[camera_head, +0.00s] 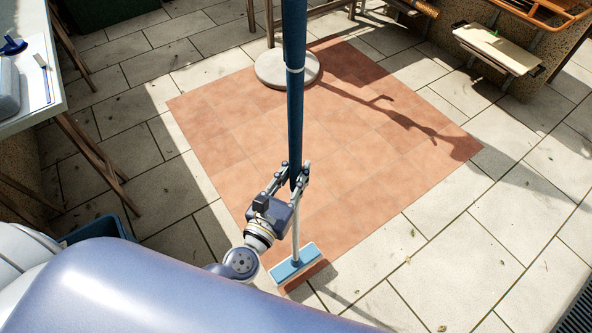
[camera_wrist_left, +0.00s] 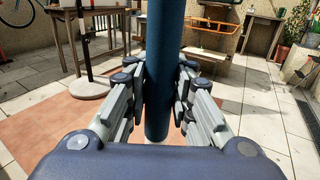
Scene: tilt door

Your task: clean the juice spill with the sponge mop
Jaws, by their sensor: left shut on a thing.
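The sponge mop has a long dark blue handle (camera_head: 294,120) that stands upright, and its flat light blue head (camera_head: 294,263) is low, at the front edge of the terracotta tiles. My left gripper (camera_head: 298,180) is shut around the lower part of the handle. In the left wrist view the handle (camera_wrist_left: 163,80) runs up between the two fingers. A reddish-brown strip shows along the head's lower edge; I cannot tell whether it is sponge or floor. I make out no distinct juice spill. My right gripper is not in view.
A round grey stand base (camera_head: 287,68) rests at the back of the terracotta patch (camera_head: 350,140). A white-topped table (camera_head: 50,60) stands at the left, a blue bin (camera_head: 97,226) at the lower left. A bench with a board (camera_head: 497,48) is at the upper right. Pale paving (camera_head: 480,265) at right is clear.

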